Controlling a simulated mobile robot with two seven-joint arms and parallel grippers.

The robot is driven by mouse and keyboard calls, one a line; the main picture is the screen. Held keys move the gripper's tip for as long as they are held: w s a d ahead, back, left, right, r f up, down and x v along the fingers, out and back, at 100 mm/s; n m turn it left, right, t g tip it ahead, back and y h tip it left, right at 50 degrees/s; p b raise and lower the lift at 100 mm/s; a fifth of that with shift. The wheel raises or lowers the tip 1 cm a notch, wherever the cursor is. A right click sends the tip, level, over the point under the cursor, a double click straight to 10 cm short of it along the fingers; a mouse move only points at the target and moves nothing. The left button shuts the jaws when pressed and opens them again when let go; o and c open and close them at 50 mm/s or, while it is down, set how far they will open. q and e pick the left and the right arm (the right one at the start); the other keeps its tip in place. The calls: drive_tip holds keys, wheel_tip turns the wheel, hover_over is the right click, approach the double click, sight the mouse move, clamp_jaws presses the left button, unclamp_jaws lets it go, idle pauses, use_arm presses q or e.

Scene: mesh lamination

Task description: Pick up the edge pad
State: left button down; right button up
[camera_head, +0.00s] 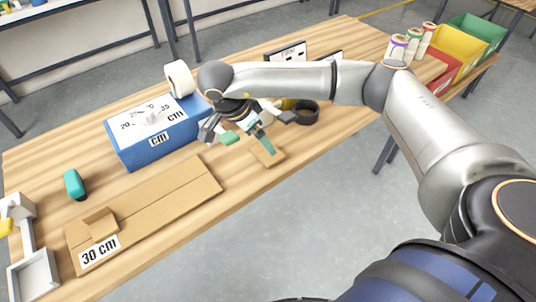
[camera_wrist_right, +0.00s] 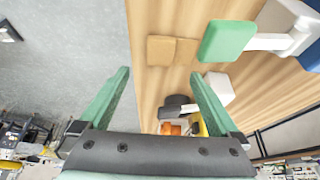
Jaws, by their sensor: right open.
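A small tan two-part pad (camera_head: 270,157), which I take to be the edge pad, lies flat near the front edge of the wooden table. In the right wrist view the pad (camera_wrist_right: 160,50) shows ahead of the fingertips, within the gap between them. My right gripper (camera_head: 260,140) hangs over the table at the pad, and one green finger overlaps it in the head view. In the right wrist view my right gripper (camera_wrist_right: 160,74) has its green fingers spread, with nothing between them. I cannot tell its exact height above the pad. My left gripper is not in view.
A green-headed tool (camera_wrist_right: 225,41) lies beside the pad, towards the blue box (camera_head: 155,140). A black ring (camera_head: 305,112) stands on the other side. A cardboard sheet (camera_head: 170,205) lies to the left. Coloured bins (camera_head: 458,50) stand at the far right.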

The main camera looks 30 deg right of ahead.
sight(269, 157)
drive_tip(key=p+x, duration=0.1)
drive_tip(key=x, duration=0.7)
drive_tip(key=shift+d+f, duration=0.1)
drive_tip(key=shift+f, duration=0.3)
drive_tip(key=shift+c, duration=0.4)
drive_tip(key=c, duration=1.4)
